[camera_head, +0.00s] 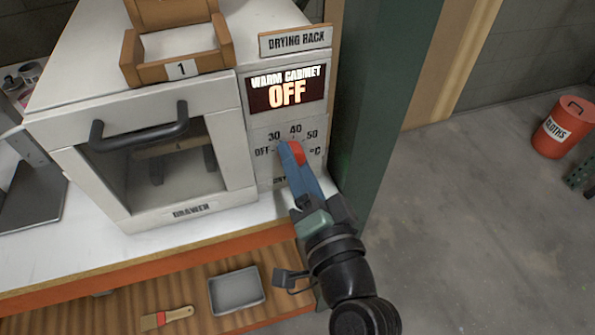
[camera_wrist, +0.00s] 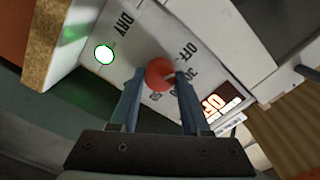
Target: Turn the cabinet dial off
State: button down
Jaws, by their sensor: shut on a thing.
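The red cabinet dial (camera_head: 299,152) is on the front of the white warm cabinet, under a lit display (camera_head: 287,92) that reads "WARM CABINET OFF". Labels OFF, 30, 40 and 50 surround the dial. My gripper (camera_head: 290,156) reaches up to the dial from below right and partly covers it. In the wrist view the round red dial (camera_wrist: 160,72) sits between the two blue-grey fingertips of my gripper (camera_wrist: 159,80), which are shut on it. A pale mark shows on the dial's edge, but I cannot tell exactly which label it points at.
A drawer with a dark handle (camera_head: 140,133) and window is left of the dial. A wooden box marked 1 (camera_head: 178,45) stands on top. A green post (camera_head: 385,90) rises close to the right. A grey tray (camera_head: 237,290) and brush (camera_head: 165,318) lie on the lower shelf.

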jog(key=shift+n+b, duration=0.7)
jog(key=shift+n, duration=0.4)
jog(key=shift+c, duration=1.8)
grip_release()
jog(key=v, duration=1.3)
jog(key=shift+b, duration=0.3)
